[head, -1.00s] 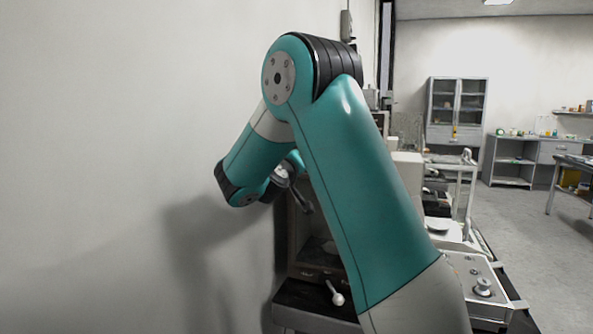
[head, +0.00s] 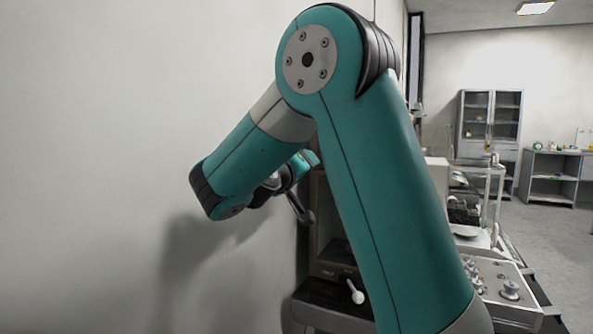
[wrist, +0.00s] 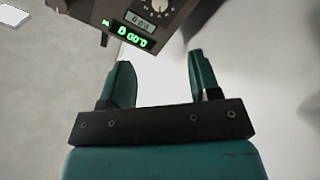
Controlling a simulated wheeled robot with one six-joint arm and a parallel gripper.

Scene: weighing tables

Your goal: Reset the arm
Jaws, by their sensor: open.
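My gripper (wrist: 160,82) shows in the wrist view with its two teal fingers spread apart and nothing between them. A dark-framed device with a green digital readout (wrist: 132,36) and a round knob is just beyond the fingertips, at the top of that view. In the head view my teal arm fills the middle, bent at the elbow, its forearm pointing down left near the wall. My gripper is mostly hidden behind the arm there.
A pale wall (head: 110,120) stands close on the left. A dark cabinet with a white-knobbed lever (head: 356,296) is partly behind my arm. Balances and a control box (head: 500,288) line the bench at right. Shelves (head: 487,125) stand far back; the floor at right is open.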

